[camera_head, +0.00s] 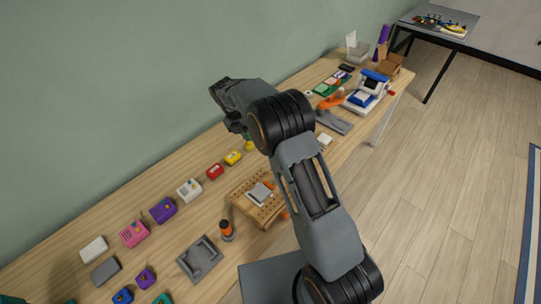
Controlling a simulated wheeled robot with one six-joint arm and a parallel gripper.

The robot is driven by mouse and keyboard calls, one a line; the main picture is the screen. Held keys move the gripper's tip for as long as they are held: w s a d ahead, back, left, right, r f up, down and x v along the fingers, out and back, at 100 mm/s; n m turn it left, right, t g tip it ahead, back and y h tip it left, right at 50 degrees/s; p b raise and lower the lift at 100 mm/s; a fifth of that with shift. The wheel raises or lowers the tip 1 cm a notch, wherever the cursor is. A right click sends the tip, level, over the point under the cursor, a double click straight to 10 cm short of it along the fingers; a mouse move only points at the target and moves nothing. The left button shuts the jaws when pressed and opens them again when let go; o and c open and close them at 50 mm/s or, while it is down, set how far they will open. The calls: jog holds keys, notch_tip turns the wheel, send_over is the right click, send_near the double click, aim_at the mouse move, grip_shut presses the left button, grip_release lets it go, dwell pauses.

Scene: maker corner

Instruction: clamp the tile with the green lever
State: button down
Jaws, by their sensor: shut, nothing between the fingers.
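A light grey square tile (259,194) lies on a wooden pegboard fixture (245,209) in the middle of the workbench. Small orange parts show at the fixture's right side, partly behind my arm. I cannot make out a green lever; my arm hides the fixture's right side. My gripper (230,112) is raised above the back of the bench, to the left of my elbow, well apart from the tile. Its fingers are shut and empty.
Several coloured blocks, including a red one (215,171) and a purple one (163,210), line the bench. A grey tray (200,259) and a dark orange-topped cylinder (227,230) stand left of the fixture. A blue-and-white machine (366,93) stands farther right.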

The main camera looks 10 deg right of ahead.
jog(key=p+x, duration=0.2)
jog(key=x, duration=0.7)
jog(key=shift+s+d+f, duration=0.1)
jog(key=shift+d+f, duration=0.15)
jog(key=shift+f, duration=0.05)
jog(key=shift+s+d+p, duration=0.35)
jog(key=shift+s+d, duration=0.1)
jog(key=shift+d, duration=0.35)
jog(key=shift+s+d+p, duration=0.35)
jog(key=shift+s+d, duration=0.1)
jog(key=shift+d, duration=0.35)
